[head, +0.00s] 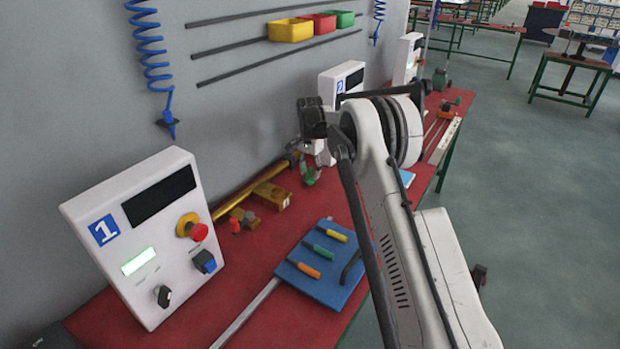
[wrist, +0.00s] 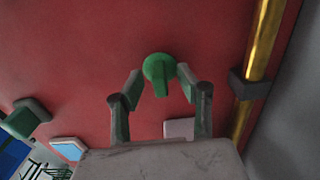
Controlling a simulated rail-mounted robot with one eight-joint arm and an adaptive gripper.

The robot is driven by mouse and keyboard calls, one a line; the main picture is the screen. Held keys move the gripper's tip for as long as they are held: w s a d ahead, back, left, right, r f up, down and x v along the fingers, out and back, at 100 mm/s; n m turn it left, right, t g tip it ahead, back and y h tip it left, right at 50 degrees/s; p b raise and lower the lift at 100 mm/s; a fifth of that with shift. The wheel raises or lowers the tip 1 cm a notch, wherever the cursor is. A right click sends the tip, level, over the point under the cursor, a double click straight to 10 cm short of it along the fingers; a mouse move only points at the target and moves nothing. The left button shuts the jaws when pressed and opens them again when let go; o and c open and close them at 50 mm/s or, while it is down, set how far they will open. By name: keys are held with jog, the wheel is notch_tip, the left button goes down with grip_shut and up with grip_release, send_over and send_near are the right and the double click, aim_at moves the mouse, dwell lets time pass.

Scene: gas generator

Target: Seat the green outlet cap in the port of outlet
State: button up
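The green outlet cap (wrist: 157,67) shows in the wrist view as a round green disc with a narrow tab, against the red table top. My gripper (wrist: 158,72) has its two fingers spread, one on each side of the cap, with small gaps showing. I cannot tell how high the fingertips are above the table. I cannot make out the outlet's port in either view.
A yellow pipe (wrist: 261,50) with a dark bracket (wrist: 248,86) runs along the wall side. Control box 1 (head: 150,235) and a blue tray (head: 322,283) with coloured-handled tools stand on the red table nearer. A green block (wrist: 31,117) lies at the wrist view's left.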

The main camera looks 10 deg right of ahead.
jog(key=shift+f, duration=0.4)
grip_shut()
jog(key=shift+r, duration=0.1)
